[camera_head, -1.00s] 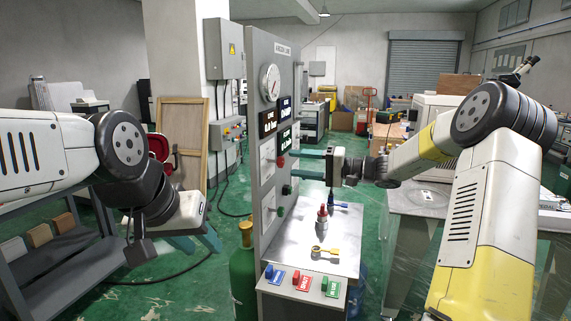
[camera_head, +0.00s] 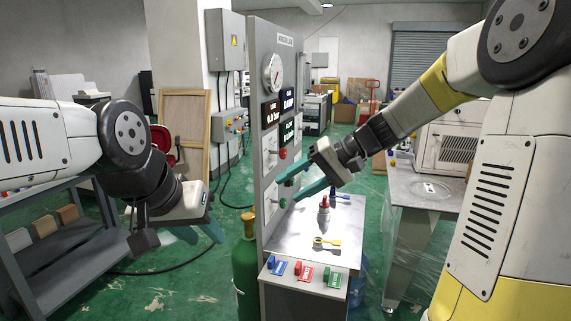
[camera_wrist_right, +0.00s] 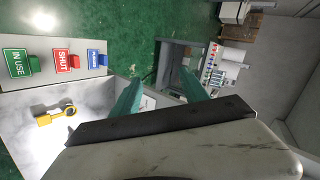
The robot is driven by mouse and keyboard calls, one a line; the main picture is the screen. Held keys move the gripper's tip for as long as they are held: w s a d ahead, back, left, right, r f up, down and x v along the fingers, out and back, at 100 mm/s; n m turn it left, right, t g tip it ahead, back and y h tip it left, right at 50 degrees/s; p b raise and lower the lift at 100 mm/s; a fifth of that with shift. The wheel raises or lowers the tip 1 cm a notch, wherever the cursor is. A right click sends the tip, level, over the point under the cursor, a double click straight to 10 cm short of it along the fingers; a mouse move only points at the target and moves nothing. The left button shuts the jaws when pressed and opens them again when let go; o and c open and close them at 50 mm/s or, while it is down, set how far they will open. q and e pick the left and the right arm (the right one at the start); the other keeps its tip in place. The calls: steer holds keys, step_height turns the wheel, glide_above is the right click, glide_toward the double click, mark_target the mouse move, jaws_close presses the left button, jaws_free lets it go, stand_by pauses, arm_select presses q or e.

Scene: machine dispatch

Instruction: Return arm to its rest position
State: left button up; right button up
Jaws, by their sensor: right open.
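My right arm reaches in from the right in the head view. Its gripper (camera_head: 290,188) has teal fingers spread apart with nothing between them, above the metal bench and in front of the grey panel (camera_head: 262,100). I cannot tell whether a finger touches the panel. In the right wrist view the same open fingers (camera_wrist_right: 158,88) point past the bench edge over the green floor. My left gripper (camera_head: 200,234) hangs low at the left, its teal fingers apart and empty, away from the bench.
The bench top (camera_head: 285,235) holds a red-topped fitting (camera_head: 323,210), a yellow key-like piece (camera_head: 327,241) and a blue piece (camera_head: 341,196). Blue, red and green tags line its front. A green gas cylinder (camera_head: 245,275) stands left. A wrapped table (camera_head: 420,200) stands right.

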steer(key=s+d+t+h, duration=0.2)
steer(key=s+d+h, duration=0.2)
steer(key=s, duration=0.5)
steer(key=s+d+t+h, duration=0.2)
steer(key=s+d+h, duration=0.2)
steer(key=s+d, duration=0.3)
steer(key=shift+s+d+f+m, duration=0.3)
steer(key=shift+s+f+m, duration=0.1)
steer(key=shift+s, duration=0.65)
